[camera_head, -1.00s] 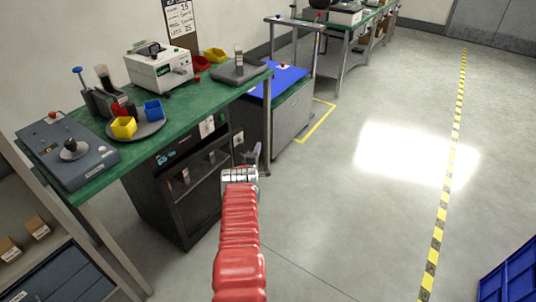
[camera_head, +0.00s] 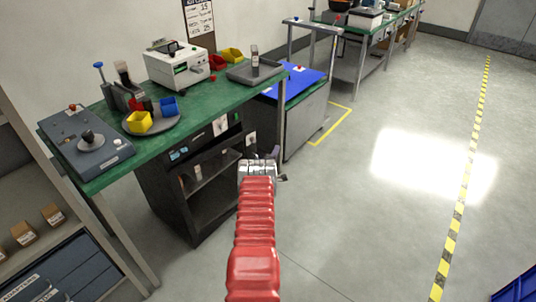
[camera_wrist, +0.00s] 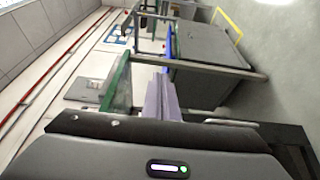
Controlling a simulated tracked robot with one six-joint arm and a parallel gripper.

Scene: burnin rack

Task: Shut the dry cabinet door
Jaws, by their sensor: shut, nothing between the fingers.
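The dry cabinet (camera_head: 172,205) is the dark unit under the green bench in the head view. Its front shows an open interior with a shelf (camera_head: 214,182) and a small item on it. The door is hard to make out; I cannot tell its angle, as my arm covers the cabinet's right side. My gripper (camera_head: 276,153) is at the end of the red-sleeved arm, just right of the cabinet front. Its shut, empty fingers also show in the wrist view (camera_wrist: 162,98), pointing past the green bench edge. I cannot tell whether they touch the door.
The green bench (camera_head: 108,170) carries a grey control box, coloured bins and a white instrument (camera_head: 178,66). A grey cart (camera_head: 305,118) with a blue top stands right of the cabinet. A shelf unit (camera_head: 85,210) is at the left.

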